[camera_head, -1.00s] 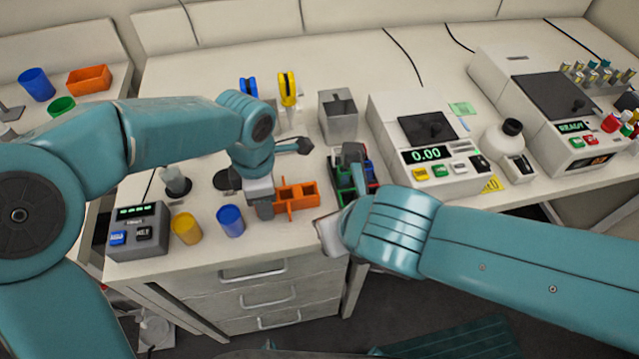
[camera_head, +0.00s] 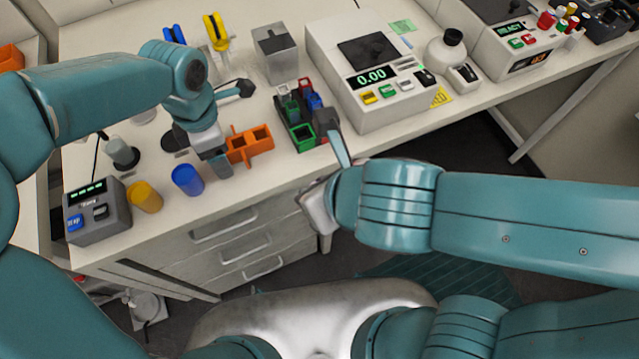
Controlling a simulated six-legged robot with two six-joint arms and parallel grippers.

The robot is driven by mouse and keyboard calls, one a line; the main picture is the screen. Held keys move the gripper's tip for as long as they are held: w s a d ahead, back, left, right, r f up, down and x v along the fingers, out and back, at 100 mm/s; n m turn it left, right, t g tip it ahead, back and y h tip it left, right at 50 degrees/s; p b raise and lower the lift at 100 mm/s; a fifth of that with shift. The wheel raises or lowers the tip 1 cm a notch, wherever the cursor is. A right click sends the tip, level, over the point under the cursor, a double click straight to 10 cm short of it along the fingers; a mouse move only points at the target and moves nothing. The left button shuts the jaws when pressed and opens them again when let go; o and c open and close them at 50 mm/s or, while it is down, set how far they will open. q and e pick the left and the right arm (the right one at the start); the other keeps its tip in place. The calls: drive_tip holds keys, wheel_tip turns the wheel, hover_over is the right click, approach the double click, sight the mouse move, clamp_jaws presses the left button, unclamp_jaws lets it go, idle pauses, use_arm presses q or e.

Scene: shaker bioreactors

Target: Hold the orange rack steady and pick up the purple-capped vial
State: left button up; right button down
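The orange rack (camera_head: 250,146) stands on the bench near its front edge, with open square compartments. My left gripper (camera_head: 214,160) is down at the rack's left end, against or very close to it. Its fingertips are partly hidden, so I cannot tell whether they clamp the rack. My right gripper (camera_head: 328,128) is at the right front side of a multicoloured rack (camera_head: 297,138) with green, red and blue parts. Its fingers are seen edge-on, and I cannot tell whether they are open or hold anything. I cannot make out a purple-capped vial.
A balance (camera_head: 365,110) stands right of the multicoloured rack, a grey metal block (camera_head: 275,55) behind it. A blue cup (camera_head: 187,180), a yellow cup (camera_head: 145,197) and a small grey device (camera_head: 97,212) stand at the front left. A white bottle (camera_head: 447,48) is farther right.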

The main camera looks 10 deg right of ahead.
use_arm(q)
drive_tip(key=shift+r, duration=0.1)
wheel_tip(320, 180, up, 12)
drive_tip(key=shift+f, duration=0.1)
idle(0.4)
